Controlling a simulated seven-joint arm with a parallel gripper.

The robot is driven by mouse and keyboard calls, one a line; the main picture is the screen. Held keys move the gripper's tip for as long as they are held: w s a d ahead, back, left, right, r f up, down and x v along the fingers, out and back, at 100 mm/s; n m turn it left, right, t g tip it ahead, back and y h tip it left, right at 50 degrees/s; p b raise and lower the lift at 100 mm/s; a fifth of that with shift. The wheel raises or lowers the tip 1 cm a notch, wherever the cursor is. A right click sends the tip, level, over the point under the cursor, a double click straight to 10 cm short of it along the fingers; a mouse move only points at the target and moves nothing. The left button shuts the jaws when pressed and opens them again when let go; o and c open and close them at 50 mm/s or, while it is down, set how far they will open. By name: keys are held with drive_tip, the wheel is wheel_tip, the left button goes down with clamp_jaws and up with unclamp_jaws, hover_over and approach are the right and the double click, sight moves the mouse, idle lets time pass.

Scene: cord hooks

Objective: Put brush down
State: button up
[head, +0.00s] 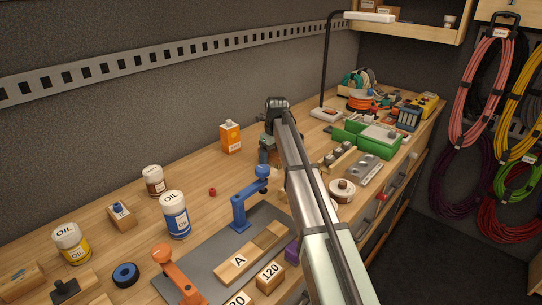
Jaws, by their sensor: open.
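My arm reaches from the bottom right up over the workbench (110,205) in the head view. Its dark far end is near the middle of the bench. The fingers of my gripper are not visible; the arm seems to hide them. I cannot make out a brush for certain. A dark teal piece shows just left of the arm, partly covered by it, and I cannot tell what it is.
An orange can (230,137), a blue oil can (175,214) and a blue clamp (245,205) stand left of my arm. A grey mat (212,252) holds wooden blocks. A green case (372,140) stands right. Cords (480,90) hang on the right wall.

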sight(274, 151)
wheel_tip(274, 151, up, 12)
drive_tip(key=s+d, duration=0.1)
idle(0.7)
drive_tip(key=shift+r, duration=0.1)
idle(0.3)
